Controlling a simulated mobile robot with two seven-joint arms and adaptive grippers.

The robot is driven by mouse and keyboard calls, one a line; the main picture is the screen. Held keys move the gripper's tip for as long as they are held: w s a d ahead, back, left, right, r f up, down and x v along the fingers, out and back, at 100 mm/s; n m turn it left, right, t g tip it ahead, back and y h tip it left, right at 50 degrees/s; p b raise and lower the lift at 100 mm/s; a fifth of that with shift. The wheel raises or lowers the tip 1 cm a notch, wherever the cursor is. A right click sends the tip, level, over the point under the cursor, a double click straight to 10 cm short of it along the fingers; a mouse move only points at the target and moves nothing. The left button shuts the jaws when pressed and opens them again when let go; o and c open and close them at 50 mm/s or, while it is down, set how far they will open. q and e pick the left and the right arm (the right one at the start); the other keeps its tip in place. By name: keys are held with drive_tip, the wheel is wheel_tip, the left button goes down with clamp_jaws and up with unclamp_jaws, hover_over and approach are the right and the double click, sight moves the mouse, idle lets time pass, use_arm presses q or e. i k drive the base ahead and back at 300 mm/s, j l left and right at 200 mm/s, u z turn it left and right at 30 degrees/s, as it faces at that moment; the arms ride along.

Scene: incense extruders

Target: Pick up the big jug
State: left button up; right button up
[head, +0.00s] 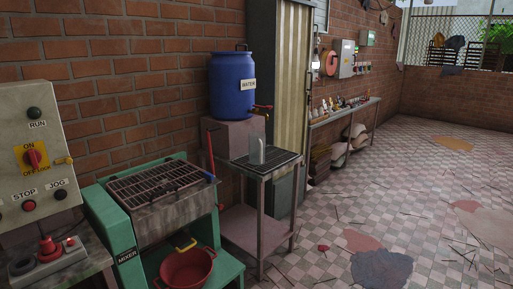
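A pale grey, upright jug (257,151) stands on the dark grated top of a small metal side table (266,170), in the middle of the head view. It is below and to the right of a blue water barrel (232,86). It is small in the picture, and I cannot tell its handle or spout clearly. No other jug is clear to see. Neither of my grippers is in view, and nothing touches the jug.
A green mixer (126,226) with a grated hopper and a red basin (186,268) stands at left, beside a control panel (34,150). A shelf (345,112) lines the far wall. The tiled floor at right is open, with stains and scattered sticks.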

sight(258, 139)
drive_tip(key=i+l+u, duration=0.15)
drive_tip(key=i+l, duration=0.4)
drive_tip(key=i, duration=0.25)
drive_tip(key=i+l+u, duration=0.1)
drive_tip(key=i+l, duration=0.55)
drive_tip(key=i, duration=0.1)
